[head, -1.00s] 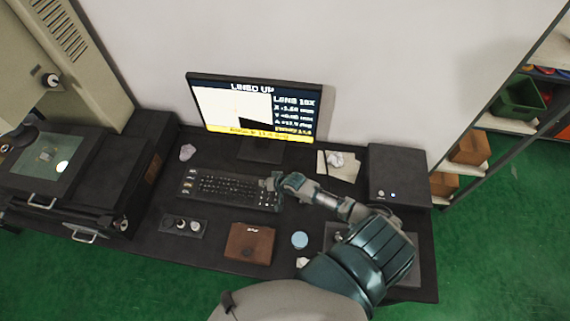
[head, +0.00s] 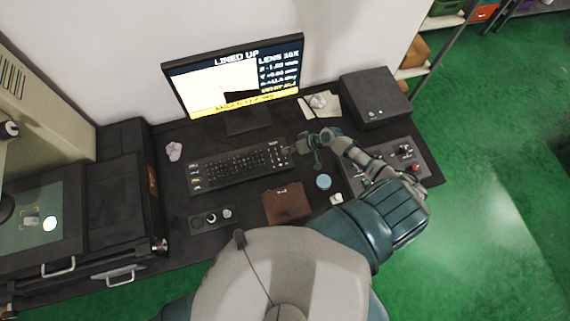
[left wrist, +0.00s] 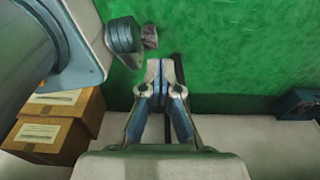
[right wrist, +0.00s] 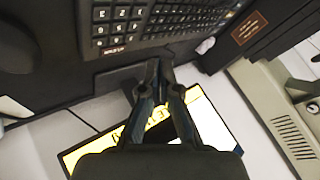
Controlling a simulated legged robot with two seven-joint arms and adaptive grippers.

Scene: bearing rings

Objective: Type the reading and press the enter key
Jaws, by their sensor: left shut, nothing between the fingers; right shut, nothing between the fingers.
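The black keyboard (head: 236,168) lies on the dark desk in front of the monitor (head: 238,82). The monitor reads "LINED UP" and "LENS 20X" or similar, with smaller lines and a yellow strip too small to read surely. My right gripper (head: 303,150) is shut and empty at the keyboard's right end, by the number keys. In the right wrist view my right gripper (right wrist: 155,68) shows shut beside the number pad (right wrist: 118,25); contact with a key cannot be told. My left gripper (left wrist: 160,70) is shut and empty, away from the desk over green floor.
A brown wallet-like item (head: 286,204), a blue round disc (head: 323,181) and a small knob panel (head: 211,220) lie before the keyboard. A black box (head: 375,96) stands at the back right. A control panel (head: 408,160) lies under my right arm. Cardboard boxes (left wrist: 62,120) show near my left wrist.

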